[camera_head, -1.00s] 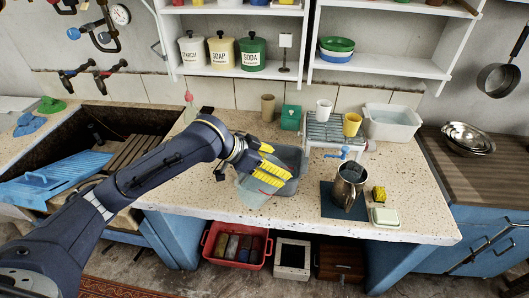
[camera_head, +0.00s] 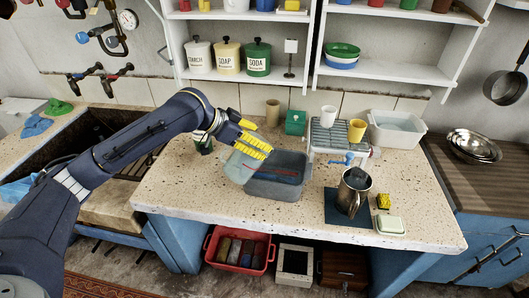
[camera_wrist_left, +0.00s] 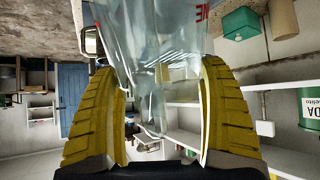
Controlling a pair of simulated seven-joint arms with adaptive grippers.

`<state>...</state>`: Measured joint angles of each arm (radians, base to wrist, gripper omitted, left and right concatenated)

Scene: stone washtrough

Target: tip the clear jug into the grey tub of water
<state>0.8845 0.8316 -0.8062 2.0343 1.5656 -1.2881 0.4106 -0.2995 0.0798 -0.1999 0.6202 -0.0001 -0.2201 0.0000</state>
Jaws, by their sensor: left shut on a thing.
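The clear jug (camera_head: 240,167) is held at the left rim of the grey tub (camera_head: 271,188) in the head view, and looks tilted. My left gripper (camera_head: 254,144) has its yellow fingers closed on the jug. In the left wrist view the jug (camera_wrist_left: 155,45) sits between the two yellow fingers (camera_wrist_left: 160,115), with red marks near its top edge in the picture. The tub stands on the speckled counter, bluish inside with a red line across it. Whether the jug touches the tub, and whether anything is in the jug, I cannot tell. My right gripper is not in view.
A metal pitcher (camera_head: 354,187) stands on a dark mat right of the tub. A wire rack (camera_head: 328,137) with cups and a white basin (camera_head: 397,133) stand behind. A tan cup (camera_head: 272,112) and green box (camera_head: 295,123) stand at the back. The counter's front left is clear.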

